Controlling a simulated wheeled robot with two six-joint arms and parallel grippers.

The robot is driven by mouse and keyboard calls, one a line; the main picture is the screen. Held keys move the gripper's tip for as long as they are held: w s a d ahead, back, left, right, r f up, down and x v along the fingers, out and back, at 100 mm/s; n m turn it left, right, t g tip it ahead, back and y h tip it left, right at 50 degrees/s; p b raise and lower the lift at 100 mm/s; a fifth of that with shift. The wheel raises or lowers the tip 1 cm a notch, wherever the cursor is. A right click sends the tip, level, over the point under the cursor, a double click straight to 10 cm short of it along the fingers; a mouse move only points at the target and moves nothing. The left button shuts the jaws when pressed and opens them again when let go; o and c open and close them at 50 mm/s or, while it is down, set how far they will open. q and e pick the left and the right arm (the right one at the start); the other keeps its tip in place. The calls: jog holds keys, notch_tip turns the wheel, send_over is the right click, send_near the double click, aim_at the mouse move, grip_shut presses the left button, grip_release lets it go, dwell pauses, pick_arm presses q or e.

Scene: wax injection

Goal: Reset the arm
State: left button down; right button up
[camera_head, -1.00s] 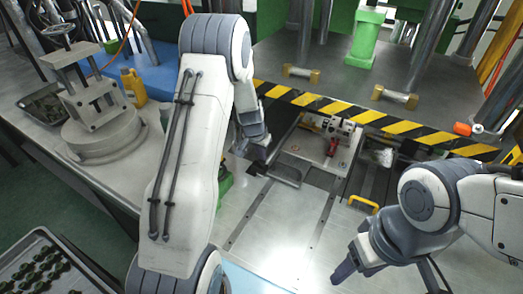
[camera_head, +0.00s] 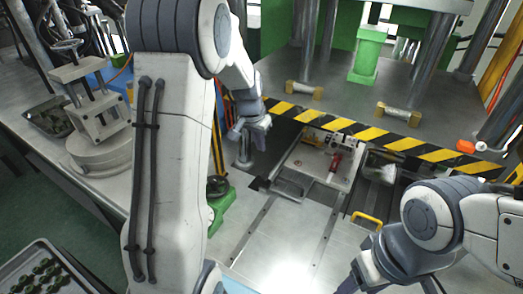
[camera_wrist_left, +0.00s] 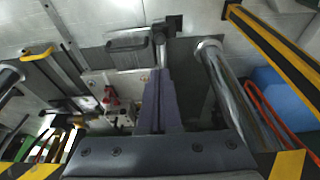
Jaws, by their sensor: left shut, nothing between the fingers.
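My left arm (camera_head: 168,150) stands tall across the left middle of the head view. Its gripper (camera_head: 260,143) is shut and empty, beside a metal post left of the mould plate (camera_head: 318,160). In the left wrist view the dark fingers (camera_wrist_left: 160,100) lie together, with no object between them. My right arm comes in from the right in the head view. Its gripper (camera_head: 352,283) points down at the lower edge, partly cut off, and its jaw opening cannot be made out.
A yellow-black striped edge (camera_head: 345,124) crosses the press above the mould plate. A yellow handle (camera_head: 367,217) and a green part (camera_head: 221,211) stand on the metal surface. A tray of dark parts (camera_head: 22,262) is at lower left. The bare metal in the middle (camera_head: 290,235) is clear.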

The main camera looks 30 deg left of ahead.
dwell(0.4)
pick_arm(q)
jog(key=s+d+r+m+g+h, duration=0.1)
jog(key=s+d+r+m, duration=0.1)
jog(key=s+d, duration=0.55)
jog(key=s+d+r+m+g, duration=0.15)
jog(key=s+d, duration=0.35)
jog(key=d, duration=0.6)
jog(key=s+d+m, duration=0.1)
jog(key=s+d, duration=0.1)
jog(key=s, duration=0.7)
jog(key=s+d+m, duration=0.2)
jog(key=s, duration=0.7)
jog(key=shift+s+d+r+g, duration=0.3)
jog(key=shift+d+g, duration=0.1)
jog(key=shift+g, duration=0.05)
